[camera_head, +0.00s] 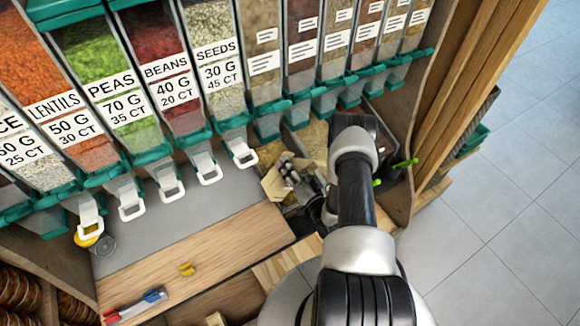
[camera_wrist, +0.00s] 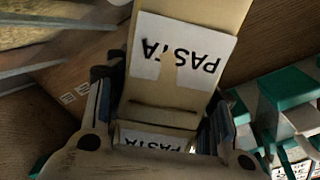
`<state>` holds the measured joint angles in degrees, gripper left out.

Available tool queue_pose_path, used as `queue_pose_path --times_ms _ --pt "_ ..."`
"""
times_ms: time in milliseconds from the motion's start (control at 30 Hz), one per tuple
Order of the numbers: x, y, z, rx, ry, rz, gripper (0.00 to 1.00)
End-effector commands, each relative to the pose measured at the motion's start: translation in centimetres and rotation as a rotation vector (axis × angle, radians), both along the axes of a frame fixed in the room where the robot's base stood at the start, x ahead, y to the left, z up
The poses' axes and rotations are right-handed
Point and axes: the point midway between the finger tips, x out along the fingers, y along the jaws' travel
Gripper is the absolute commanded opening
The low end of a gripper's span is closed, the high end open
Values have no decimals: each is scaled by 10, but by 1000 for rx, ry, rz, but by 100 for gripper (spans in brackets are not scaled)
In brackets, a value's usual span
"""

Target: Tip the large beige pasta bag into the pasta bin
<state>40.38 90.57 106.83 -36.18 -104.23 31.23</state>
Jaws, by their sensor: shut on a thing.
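The beige pasta bag (camera_wrist: 190,20) fills the upper middle of the wrist view, with a white label reading PASTA upside down. My gripper (camera_wrist: 160,110) is shut on it, one finger on each side. A second, smaller PASTA label (camera_wrist: 150,140) shows below, partly hidden; I cannot tell whether it belongs to the bag or to something else. In the head view the bag (camera_head: 276,183) is tilted beside my gripper (camera_head: 298,178), near the back right of the counter. Yellowish contents (camera_head: 316,138) show behind them; I cannot tell whether this is the pasta bin, as my arm hides part of it.
Dispensers of lentils, peas (camera_head: 120,90), beans and seeds hang along the back, with white levers below. A wooden board (camera_head: 190,250) lies on the counter with a red-and-blue item (camera_head: 135,306). Wooden side panels (camera_head: 450,90) stand close at the right.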

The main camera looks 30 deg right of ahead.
Motion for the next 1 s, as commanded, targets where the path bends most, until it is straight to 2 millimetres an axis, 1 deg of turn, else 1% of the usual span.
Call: queue_pose_path --times_ms 67,600,1000 --pt "0 -2 -8 94 -11 -1 3" --pt "-1 -9 -45 450 -45 -1 3" --pt "-1 -14 -72 657 -64 -1 3"
